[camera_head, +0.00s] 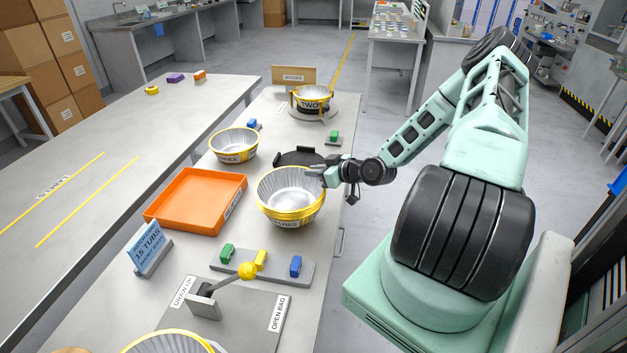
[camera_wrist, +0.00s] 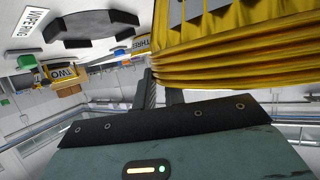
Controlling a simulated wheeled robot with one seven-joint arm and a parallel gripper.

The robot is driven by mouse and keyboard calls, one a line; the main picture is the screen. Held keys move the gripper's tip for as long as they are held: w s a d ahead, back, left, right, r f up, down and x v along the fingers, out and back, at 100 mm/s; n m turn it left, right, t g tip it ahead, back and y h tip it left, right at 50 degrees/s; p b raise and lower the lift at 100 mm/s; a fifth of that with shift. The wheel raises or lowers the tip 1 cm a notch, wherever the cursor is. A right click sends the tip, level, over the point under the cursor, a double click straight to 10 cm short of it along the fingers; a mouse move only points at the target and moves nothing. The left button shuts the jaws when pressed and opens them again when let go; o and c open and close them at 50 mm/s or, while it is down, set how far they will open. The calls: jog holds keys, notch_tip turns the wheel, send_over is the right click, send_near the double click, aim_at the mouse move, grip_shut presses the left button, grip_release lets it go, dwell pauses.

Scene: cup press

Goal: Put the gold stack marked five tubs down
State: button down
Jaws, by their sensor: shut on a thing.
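My gripper (camera_head: 326,174) is shut on the right rim of a gold stack of tubs (camera_head: 290,214) with pale fluted insides. The stack is upright over the near table, right of the orange tray and in front of the black round pad (camera_head: 297,156). Its label is too small to read. I cannot tell whether its base touches the table. In the wrist view the gold stack (camera_wrist: 225,55) fills the upper right, its layered rims beside the dark fingers (camera_wrist: 160,92).
A tub stack marked THREE (camera_head: 233,146) stands behind the orange tray (camera_head: 196,201). One marked TWO (camera_head: 312,102) sits in a stand at the back. A sign reading 15 TUBS (camera_head: 148,247), a block strip (camera_head: 262,266) and a yellow-knobbed lever (camera_head: 247,270) are nearer.

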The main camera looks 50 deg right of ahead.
notch_tip(320, 180, up, 8)
jog(key=shift+f+b, duration=0.25)
jog(key=shift+b, duration=0.1)
jog(key=w+a+r+n+g+y+p, duration=0.1)
jog(key=a+n+y+p, duration=0.15)
jog(key=a, duration=0.75)
jog(key=a+r+n+y+p, duration=0.1)
jog(key=a+r+p, duration=0.15)
jog(key=a, duration=0.75)
jog(key=w+a+r+n+g+y+p, duration=0.1)
jog(key=a+n+y+p, duration=0.15)
jog(key=a, duration=0.85)
jog(key=s+a+r+n+g+y+p, duration=0.15)
jog(key=s+a+p, duration=0.3)
jog(key=a, duration=0.55)
jog(key=n+g+y, duration=0.2)
jog(key=g, duration=0.1)
send_over(173, 331)
notch_tip(173, 331, down, 2)
jog(key=shift+t, duration=0.25)
jog(key=shift+f+p, duration=0.85)
jog(key=shift+f, duration=2.25)
